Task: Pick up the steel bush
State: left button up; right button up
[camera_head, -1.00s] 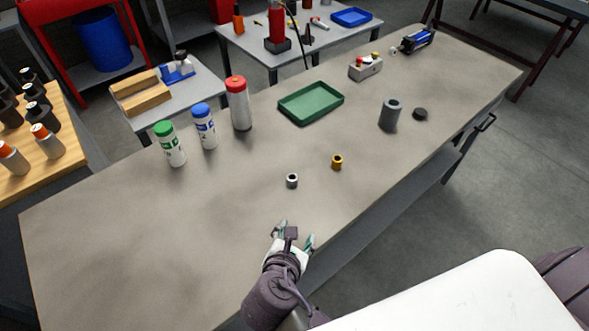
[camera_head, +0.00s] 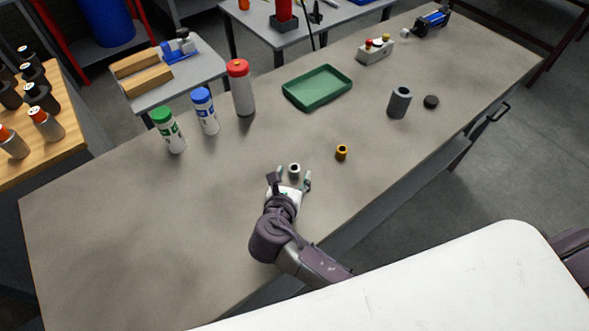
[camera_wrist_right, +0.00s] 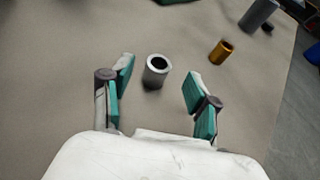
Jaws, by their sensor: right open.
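The steel bush (camera_head: 294,170) is a small silver-grey hollow cylinder standing upright on the grey bench. In the right wrist view the steel bush (camera_wrist_right: 156,70) shows its dark bore, just ahead of and between the finger lines, nearer the left finger. My right gripper (camera_head: 291,177) is open and empty, its fingertips close to the bush. In the right wrist view the right gripper (camera_wrist_right: 158,80) has its teal-padded fingers wide apart, and I see no contact with the bush. My left gripper is in no view.
A brass bush (camera_head: 341,152) stands to the right of the steel one. A green tray (camera_head: 317,103), a dark grey cylinder (camera_head: 399,102), a black disc (camera_head: 431,102) and capped bottles (camera_head: 241,88) stand further back. The bench's left part is clear.

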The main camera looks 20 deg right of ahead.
aim_at(293, 173)
jog(key=shift+x, duration=2)
jog(key=shift+a, duration=0.15)
grip_shut()
